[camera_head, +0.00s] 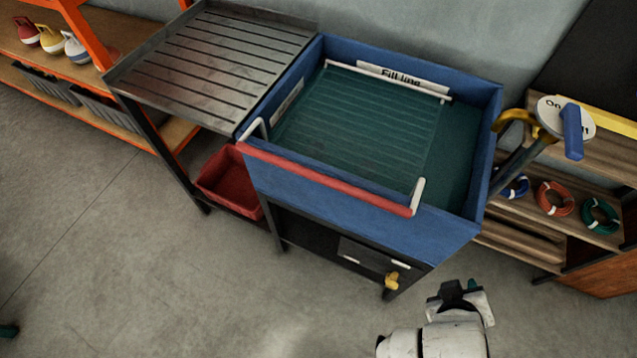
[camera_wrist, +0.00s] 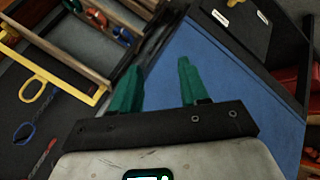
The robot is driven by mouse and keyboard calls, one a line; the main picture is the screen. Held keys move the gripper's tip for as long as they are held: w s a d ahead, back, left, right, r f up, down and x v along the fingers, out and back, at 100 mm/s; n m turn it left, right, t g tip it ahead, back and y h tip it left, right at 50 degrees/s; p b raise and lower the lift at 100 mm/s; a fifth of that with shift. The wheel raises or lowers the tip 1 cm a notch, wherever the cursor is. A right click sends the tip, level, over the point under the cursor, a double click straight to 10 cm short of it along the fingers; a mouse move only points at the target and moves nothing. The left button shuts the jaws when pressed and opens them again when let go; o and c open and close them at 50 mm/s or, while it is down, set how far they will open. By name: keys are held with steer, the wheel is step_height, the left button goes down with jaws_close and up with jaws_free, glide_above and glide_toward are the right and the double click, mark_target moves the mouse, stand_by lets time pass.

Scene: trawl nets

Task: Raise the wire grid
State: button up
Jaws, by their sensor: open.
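The wire grid (camera_head: 362,122) lies low in the blue tank (camera_head: 360,226), in or under dark green liquid. Its fine bars show only faintly, with a pale rod along the far edge. A red handle bar (camera_head: 325,178) runs along the tank's near rim, with a white upright at each end. My gripper (camera_head: 464,287) is in front of the tank, below and to the right of the handle, apart from it. In the wrist view, its two green fingers (camera_wrist: 158,82) are spread with nothing between them, and the blue tank wall is beyond them. The handle and grid are not visible there.
A slatted metal drainboard (camera_head: 210,50) adjoins the tank's left side, with a red bin (camera_head: 230,183) below. A yellow tap (camera_head: 392,280) sticks out under the tank. A round sign with a blue lever (camera_head: 572,132) stands at right, near shelves with coiled ropes (camera_head: 555,198).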

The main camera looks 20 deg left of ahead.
steer(key=shift+o, duration=0.2)
steer(key=w+a+r+n+t+y+b, duration=0.1)
steer(key=w+a+n+t, duration=0.1)
steer(key=a, duration=0.5)
steer(key=w+a+r+n+t+y, duration=0.1)
steer(key=w+a+n+t, duration=0.1)
steer(key=a, duration=0.5)
steer(key=n+t, duration=0.1)
steer(key=n, duration=0.1)
steer(key=shift+r+n+y+b, duration=0.3)
steer(key=shift+r+b, duration=0.1)
steer(key=n+t+y+b, duration=0.1)
steer(key=n+t+y, duration=0.1)
steer(key=n+y, duration=0.4)
glide_toward(316, 181)
steer(key=n, duration=0.1)
steer(key=shift+t+h, duration=0.3)
steer(key=x, duration=1.1)
steer(key=shift+a+f, duration=0.2)
jaws_close()
